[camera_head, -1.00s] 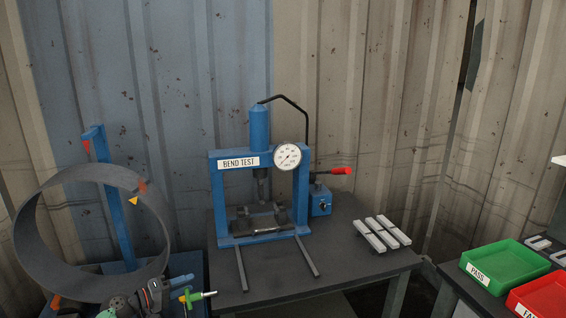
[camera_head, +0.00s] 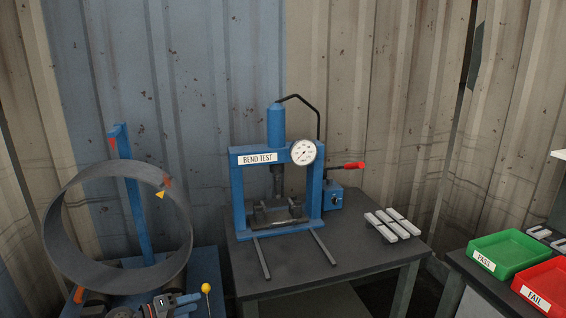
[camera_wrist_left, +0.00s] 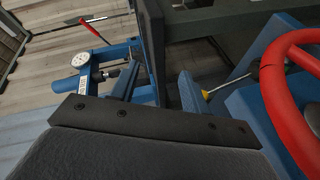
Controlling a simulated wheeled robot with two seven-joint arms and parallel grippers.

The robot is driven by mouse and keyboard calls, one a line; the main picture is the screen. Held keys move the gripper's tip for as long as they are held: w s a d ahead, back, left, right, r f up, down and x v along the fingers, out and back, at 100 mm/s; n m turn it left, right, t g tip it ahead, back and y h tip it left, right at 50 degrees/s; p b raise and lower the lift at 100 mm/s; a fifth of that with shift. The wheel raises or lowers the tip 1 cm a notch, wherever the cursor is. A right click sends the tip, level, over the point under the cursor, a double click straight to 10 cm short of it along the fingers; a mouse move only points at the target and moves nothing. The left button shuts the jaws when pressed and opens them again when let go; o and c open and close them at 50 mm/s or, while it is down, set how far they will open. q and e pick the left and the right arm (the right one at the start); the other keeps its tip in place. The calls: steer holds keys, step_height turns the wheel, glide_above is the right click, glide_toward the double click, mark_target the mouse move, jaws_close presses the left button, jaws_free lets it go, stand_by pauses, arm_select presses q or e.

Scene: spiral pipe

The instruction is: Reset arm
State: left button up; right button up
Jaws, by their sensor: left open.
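My left gripper (camera_head: 186,304) is low at the left, near the bottom edge of the head view, in front of the blue roller machine. Its fingers point right and look apart and empty. In the left wrist view, the two blue-grey fingers of this gripper (camera_wrist_left: 156,92) stand apart, with nothing seen between them. A yellow-tipped lever (camera_head: 206,288) shows close to the gripper; it also shows in the wrist view (camera_wrist_left: 207,95), beside the right finger. I cannot tell whether they touch. My right gripper is not in view.
A large grey ring (camera_head: 55,252) stands by a blue post (camera_head: 136,215). The bend-test press (camera_head: 238,195) is on the dark table (camera_head: 350,258), with white bars (camera_head: 393,224) at right. Green (camera_head: 510,247) and red (camera_head: 550,285) trays are farther right. A red handwheel (camera_wrist_left: 280,105) is near the gripper.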

arm_select(q)
steer(key=s+d+f+m+g+y, duration=0.1)
steer(key=s+d+f+m, duration=0.2)
steer(key=s, duration=0.4)
steer(key=s+d+f+g+y, duration=0.2)
steer(key=s+d+f, duration=0.1)
steer(key=s+f, duration=0.3)
steer(key=s+d+f+m+g+y, duration=0.1)
steer(key=s+d+f+m, duration=0.2)
steer(key=s, duration=0.5)
steer(key=s+a+r+g+y, duration=0.1)
steer(key=s+y, duration=0.3)
steer(key=s, duration=0.6)
steer(key=s+a+r+g+y, duration=0.15)
steer(key=s+y, duration=0.25)
steer(key=s, duration=0.5)
steer(key=s+d+f+g, duration=0.1)
steer(key=d+f, duration=0.1)
steer(key=f, duration=1)
steer(key=s+d+f, duration=0.1)
steer(key=d+f, duration=0.2)
steer(key=f, duration=0.9)
steer(key=shift+f+n+g+h, duration=0.3)
steer(key=shift+f+g, duration=0.05)
steer(key=shift+s, duration=0.1)
steer(key=shift+c, duration=0.9)
